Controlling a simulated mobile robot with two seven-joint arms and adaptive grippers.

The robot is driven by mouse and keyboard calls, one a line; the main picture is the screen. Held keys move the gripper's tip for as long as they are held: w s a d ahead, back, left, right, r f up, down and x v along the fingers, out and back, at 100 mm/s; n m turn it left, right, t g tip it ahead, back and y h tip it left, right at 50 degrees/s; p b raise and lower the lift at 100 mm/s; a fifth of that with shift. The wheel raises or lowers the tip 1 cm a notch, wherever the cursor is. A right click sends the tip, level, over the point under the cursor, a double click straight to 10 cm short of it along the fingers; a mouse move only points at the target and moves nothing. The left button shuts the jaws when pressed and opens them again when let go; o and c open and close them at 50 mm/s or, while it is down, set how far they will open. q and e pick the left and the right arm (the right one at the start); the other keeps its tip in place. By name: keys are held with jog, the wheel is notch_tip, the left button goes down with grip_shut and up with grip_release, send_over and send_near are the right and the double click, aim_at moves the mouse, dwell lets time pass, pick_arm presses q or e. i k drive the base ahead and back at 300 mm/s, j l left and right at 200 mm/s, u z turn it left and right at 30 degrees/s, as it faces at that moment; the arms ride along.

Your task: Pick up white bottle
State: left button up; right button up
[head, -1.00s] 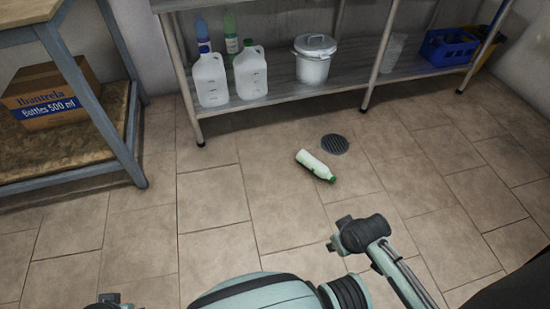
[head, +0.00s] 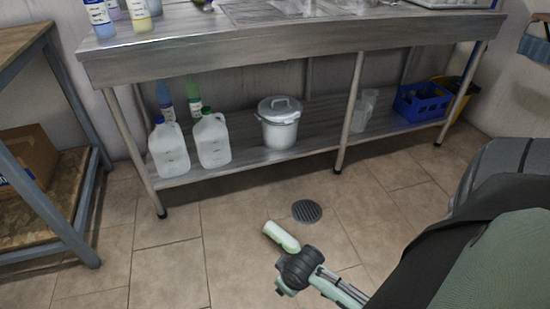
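The white bottle (head: 277,233) lies on its side on the tiled floor, just in front of a round drain. Its near end, where a green cap showed earlier, is hidden behind my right arm's end. My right gripper (head: 289,280) overlaps the bottle's near end in the head view; whether it touches the bottle or is above it cannot be told. Its fingers are not clear, so open or shut cannot be told. My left gripper is out of view.
A metal table (head: 285,55) with a lower shelf stands ahead, carrying white jugs (head: 213,140), a lidded pot (head: 279,122) and a blue crate (head: 421,103). A wooden-shelved rack (head: 62,190) stands at left. The floor drain (head: 307,211) is beyond the bottle. Floor at left centre is clear.

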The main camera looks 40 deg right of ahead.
aim_at(277, 234)
jog(key=l+u, duration=0.35)
jog(key=l, duration=0.75)
jog(key=l+u, duration=0.1)
jog(key=l, duration=0.65)
jog(key=k+l, duration=0.15)
jog(key=l, duration=0.65)
jog(key=l+u, duration=0.15)
jog(key=l, duration=0.6)
jog(key=k, duration=0.05)
